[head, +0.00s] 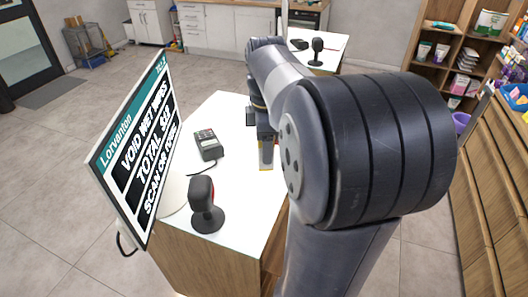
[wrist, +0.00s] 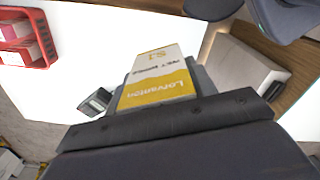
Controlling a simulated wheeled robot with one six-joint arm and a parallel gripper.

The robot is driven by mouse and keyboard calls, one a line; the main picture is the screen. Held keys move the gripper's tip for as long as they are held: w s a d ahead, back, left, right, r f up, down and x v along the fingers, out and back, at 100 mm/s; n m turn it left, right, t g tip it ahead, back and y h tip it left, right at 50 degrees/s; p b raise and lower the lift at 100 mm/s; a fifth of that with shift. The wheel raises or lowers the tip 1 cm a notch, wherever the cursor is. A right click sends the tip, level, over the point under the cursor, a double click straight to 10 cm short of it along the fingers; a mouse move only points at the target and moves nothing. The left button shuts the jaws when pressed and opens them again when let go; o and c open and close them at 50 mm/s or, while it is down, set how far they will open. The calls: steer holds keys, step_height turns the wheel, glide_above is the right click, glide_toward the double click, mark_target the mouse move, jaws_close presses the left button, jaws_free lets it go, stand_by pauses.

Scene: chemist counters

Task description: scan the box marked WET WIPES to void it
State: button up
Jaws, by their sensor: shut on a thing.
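My gripper (head: 265,138) is shut on a yellow and white box (wrist: 158,80) and holds it over the white counter (head: 232,112). In the wrist view the box's face shows the name Lorvanton and smaller print that looks like WET WIPES. In the head view only a sliver of the box (head: 266,156) shows below my gripper; my arm hides the rest. A dark hand scanner with red trim (head: 203,200) stands upright on its base at the counter's near end, apart from the box. The till screen (head: 138,150) at left reads VOID WET WIPES, a total, and a scan prompt.
A card terminal (head: 208,145) lies on the counter between scanner and gripper, with a cable. In the wrist view a red basket (wrist: 40,62) holds boxes. Another counter with a scanner (head: 317,52) stands behind. Shelves (head: 440,68) stand at right.

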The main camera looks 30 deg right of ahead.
steer(key=s+d, duration=0.6)
steer(key=d, duration=0.6)
steer(key=s+d, duration=0.6)
steer(key=d, duration=0.7)
steer(key=shift+s+r, duration=0.15)
steer(key=shift+s, duration=0.25)
